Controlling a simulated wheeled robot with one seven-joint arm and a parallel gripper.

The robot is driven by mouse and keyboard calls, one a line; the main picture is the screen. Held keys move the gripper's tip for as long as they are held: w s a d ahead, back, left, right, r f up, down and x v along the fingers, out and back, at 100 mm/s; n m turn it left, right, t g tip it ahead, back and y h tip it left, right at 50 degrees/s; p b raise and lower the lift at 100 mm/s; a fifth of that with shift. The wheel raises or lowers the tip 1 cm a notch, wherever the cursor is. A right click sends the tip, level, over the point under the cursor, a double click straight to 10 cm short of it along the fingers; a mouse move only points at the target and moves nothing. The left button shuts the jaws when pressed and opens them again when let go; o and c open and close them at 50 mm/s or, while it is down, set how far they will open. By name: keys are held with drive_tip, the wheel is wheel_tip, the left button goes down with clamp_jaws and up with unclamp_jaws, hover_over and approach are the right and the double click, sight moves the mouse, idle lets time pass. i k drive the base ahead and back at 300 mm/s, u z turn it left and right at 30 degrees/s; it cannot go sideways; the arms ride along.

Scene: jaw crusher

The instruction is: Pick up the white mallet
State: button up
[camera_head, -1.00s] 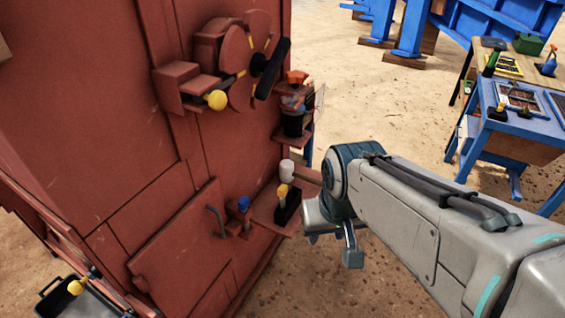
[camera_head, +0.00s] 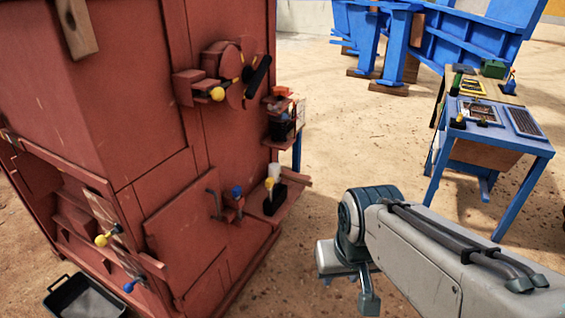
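A white head, likely the white mallet (camera_head: 274,171), stands upright at a black holder (camera_head: 276,198) on the low red shelf (camera_head: 297,189) of the red machine. A yellow-topped tool is right beside it. The mallet's lower part is hidden or too small to make out. My gripper (camera_head: 350,280) is at the end of my grey arm, to the right of and below the shelf in the picture, apart from the mallet. It is seen from behind, and its fingers are mostly hidden, so I cannot tell its opening.
The red machine (camera_head: 170,120) fills the left, with a handwheel (camera_head: 228,75) and knobbed levers. A black bin (camera_head: 85,298) stands on the ground at lower left. A blue table (camera_head: 495,135) with tools stands at right. Sandy ground (camera_head: 350,140) between them is open.

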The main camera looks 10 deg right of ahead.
sight(274, 168)
drive_tip(key=z, duration=0.8)
drive_tip(key=i, duration=1.15)
drive_tip(key=z, duration=0.35)
drive_tip(key=i, duration=1.15)
drive_tip(key=u, duration=1.3)
drive_tip(key=i, duration=0.6)
drive_tip(key=u, duration=0.6)
